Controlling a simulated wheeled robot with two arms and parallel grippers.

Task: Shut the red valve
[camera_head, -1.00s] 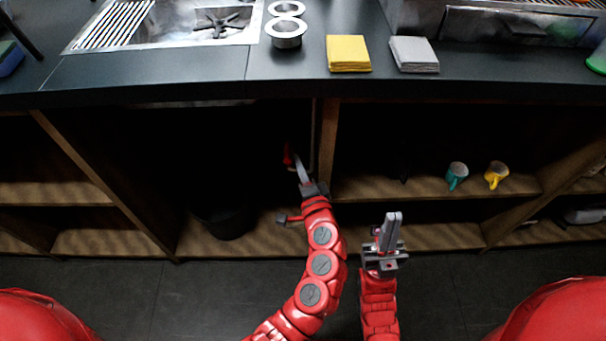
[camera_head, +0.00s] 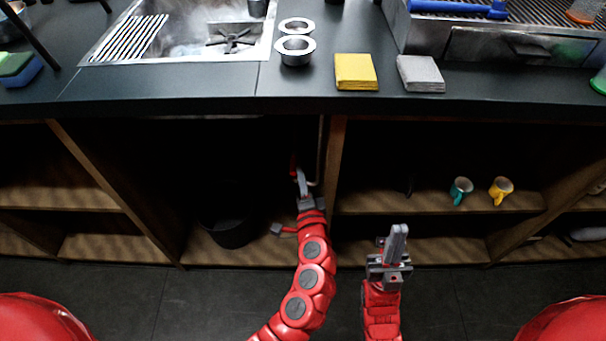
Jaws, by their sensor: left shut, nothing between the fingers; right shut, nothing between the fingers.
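The red valve handle (camera_head: 294,164) shows as a small red piece in the dark cupboard under the counter, beside a thin pipe (camera_head: 320,150). My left gripper (camera_head: 301,178) reaches into the cupboard with its shut fingers at or just beside the red handle. I cannot tell whether they touch. The valve body is hidden in shadow and behind the gripper. My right gripper (camera_head: 398,238) is shut and empty, pointing up in front of the lower shelf, away from the valve.
A dark bucket (camera_head: 230,232) stands on the cupboard floor left of my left arm. A wooden divider (camera_head: 335,165) stands just right of the valve. The counter edge (camera_head: 200,105) hangs above.

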